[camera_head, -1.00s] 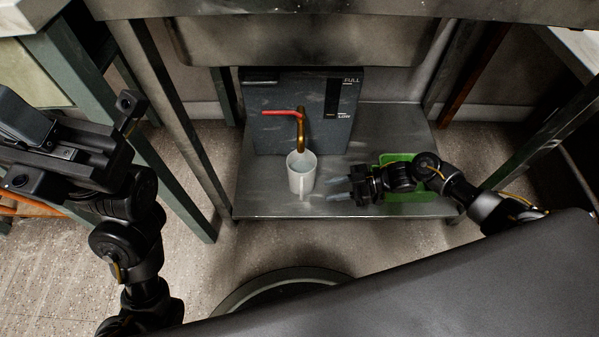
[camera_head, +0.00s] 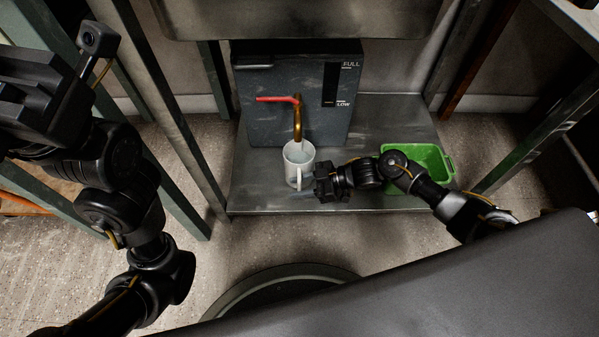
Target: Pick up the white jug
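The white jug (camera_head: 296,168) stands upright on the metal shelf (camera_head: 270,203), under the brown spout (camera_head: 298,122) of a dark dispenser box (camera_head: 290,82). Its handle (camera_head: 299,180) faces toward me. My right gripper (camera_head: 303,190) comes from the right and is at the handle, low on the jug. One pale finger shows in front of the handle, set apart from where the other lies; the other finger is mostly hidden. The jug does not look lifted. My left gripper (camera_head: 40,90) is at the upper left, far from the jug; its fingertips cannot be made out.
A green basket (camera_head: 428,160) stands on the shelf to the right, partly behind my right arm. A red lever (camera_head: 276,99) tops the spout. Metal legs flank the shelf, and a steel basin (camera_head: 300,18) hangs above. A round dark object (camera_head: 283,285) is on the floor in front.

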